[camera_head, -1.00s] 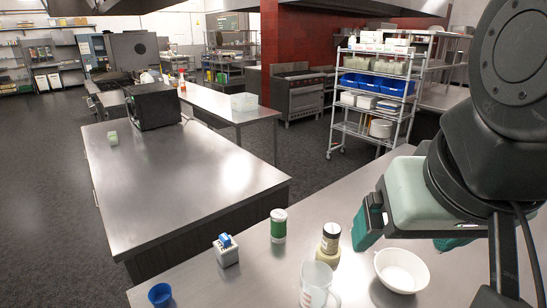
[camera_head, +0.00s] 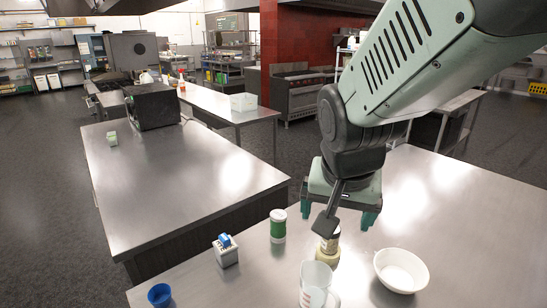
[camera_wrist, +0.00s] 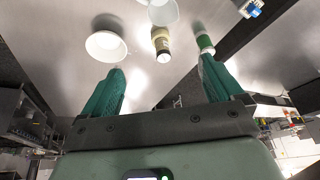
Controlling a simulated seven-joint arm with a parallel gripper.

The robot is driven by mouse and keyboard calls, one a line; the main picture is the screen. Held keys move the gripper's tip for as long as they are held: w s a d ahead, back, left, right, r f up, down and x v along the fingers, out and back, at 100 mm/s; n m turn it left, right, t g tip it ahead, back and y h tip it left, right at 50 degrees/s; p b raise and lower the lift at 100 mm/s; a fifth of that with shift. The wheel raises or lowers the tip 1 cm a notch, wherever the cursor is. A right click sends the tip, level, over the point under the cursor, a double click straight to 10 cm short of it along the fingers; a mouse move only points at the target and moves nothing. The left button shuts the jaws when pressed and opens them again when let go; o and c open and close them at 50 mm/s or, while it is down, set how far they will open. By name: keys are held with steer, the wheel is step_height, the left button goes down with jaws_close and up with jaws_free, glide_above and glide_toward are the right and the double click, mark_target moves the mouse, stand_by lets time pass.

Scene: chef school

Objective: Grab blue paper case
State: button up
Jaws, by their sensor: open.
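The blue paper case (camera_head: 159,295) looks like a small, dark-blue, open-topped cup. It stands on the near steel counter, at the bottom left of the head view, and is not in the wrist view. My gripper (camera_head: 347,212) is well to its right and higher, above the counter behind the bottle and white bowl. Its two green fingers also show in the wrist view (camera_wrist: 162,75), spread apart with nothing between them.
On the counter between them stand a blue-and-white box (camera_head: 226,251), a green-and-white shaker (camera_head: 278,227), a clear jug (camera_head: 316,278) and a bottle (camera_head: 327,250), with a white bowl (camera_head: 401,270) at right. Bare counter lies between case and box.

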steer(key=w+a+f+m+g+y, duration=0.15)
steer(key=w+a+f, duration=0.4)
steer(key=f, duration=0.55)
steer(key=m+y, duration=1.2)
steer(key=m, duration=0.4)
glide_toward(153, 293)
steer(key=v, duration=0.3)
steer(key=shift+a+r+n+h, duration=0.1)
steer(key=shift+r+n+h, duration=0.05)
steer(key=shift+n+h, duration=0.1)
steer(key=shift+a+m, duration=0.35)
steer(key=shift+m, duration=0.15)
steer(key=shift+a+m, duration=0.25)
steer(key=shift+m, duration=0.05)
steer(key=x, duration=0.5)
steer(key=shift+w+a, duration=0.15)
steer(key=shift+a, duration=0.05)
steer(key=shift+f+x, duration=0.25)
steer(key=shift+x, duration=2.45)
steer(key=shift+d, duration=0.2)
steer(key=c, duration=1)
